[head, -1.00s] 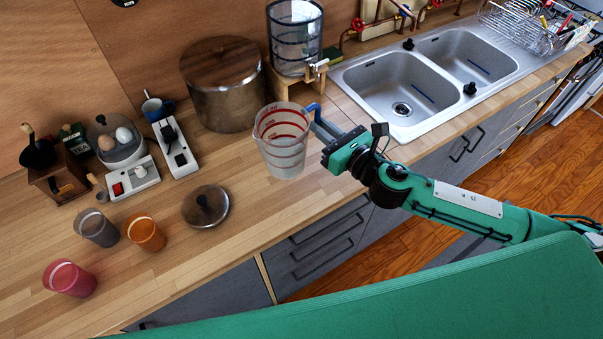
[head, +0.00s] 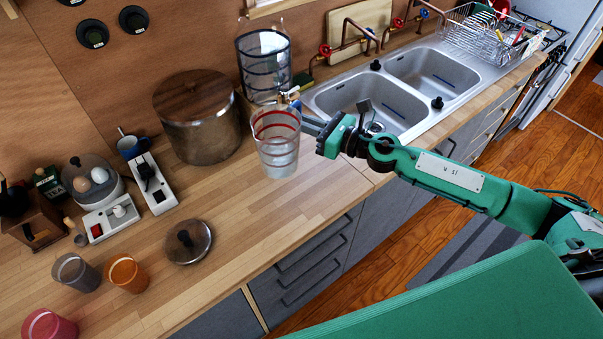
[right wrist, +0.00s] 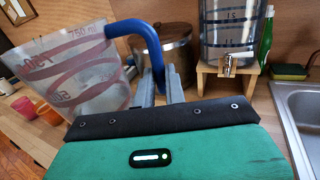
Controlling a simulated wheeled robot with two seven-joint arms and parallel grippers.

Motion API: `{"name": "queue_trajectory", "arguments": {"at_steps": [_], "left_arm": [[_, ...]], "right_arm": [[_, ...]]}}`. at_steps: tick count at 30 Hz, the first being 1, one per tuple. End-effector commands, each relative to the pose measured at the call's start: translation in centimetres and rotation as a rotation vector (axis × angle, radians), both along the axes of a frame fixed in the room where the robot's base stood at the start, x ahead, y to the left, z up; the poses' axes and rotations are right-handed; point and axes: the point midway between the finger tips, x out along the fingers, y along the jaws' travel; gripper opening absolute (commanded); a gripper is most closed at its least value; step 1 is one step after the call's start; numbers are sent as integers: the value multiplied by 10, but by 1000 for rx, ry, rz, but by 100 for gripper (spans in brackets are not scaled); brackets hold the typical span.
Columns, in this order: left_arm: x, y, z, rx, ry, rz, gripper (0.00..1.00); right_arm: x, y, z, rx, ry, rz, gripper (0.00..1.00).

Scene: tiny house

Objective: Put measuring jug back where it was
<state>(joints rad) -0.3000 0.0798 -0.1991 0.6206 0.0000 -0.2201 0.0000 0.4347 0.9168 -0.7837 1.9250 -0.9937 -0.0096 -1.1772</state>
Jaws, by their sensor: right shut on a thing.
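The measuring jug (head: 276,146) is clear with red markings on its side. My right gripper (head: 312,124) is shut on its handle, at the jug's right side. The jug is upright in the head view, near the counter's front part, left of the sink; I cannot tell whether its base touches the counter. In the right wrist view the jug (right wrist: 68,70) fills the upper left and its blue handle (right wrist: 150,45) runs down between the fingers (right wrist: 160,88). My left gripper is not in view.
A large lidded pot (head: 200,125) and a water dispenser (head: 264,68) stand behind the jug. The sink (head: 365,98) lies to the right. A loose pot lid (head: 188,242) and several cups are at left. The counter (head: 235,205) between lid and jug is clear.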

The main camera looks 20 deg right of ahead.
Motion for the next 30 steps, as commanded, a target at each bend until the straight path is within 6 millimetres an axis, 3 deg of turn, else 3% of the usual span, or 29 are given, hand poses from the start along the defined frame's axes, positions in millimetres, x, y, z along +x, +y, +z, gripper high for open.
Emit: {"name": "queue_trajectory", "arguments": {"at_steps": [1, 15, 23, 30], "left_arm": [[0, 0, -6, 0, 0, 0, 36], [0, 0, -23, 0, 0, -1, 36], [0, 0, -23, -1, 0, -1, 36], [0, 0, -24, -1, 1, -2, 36]], "right_arm": [[0, 0, -13, 5, 3, -3, 0], [0, 0, -101, 6, 3, -5, 0], [0, 0, -121, 2, 1, -2, 0], [0, -1, -150, 4, 2, -4, 0]]}}
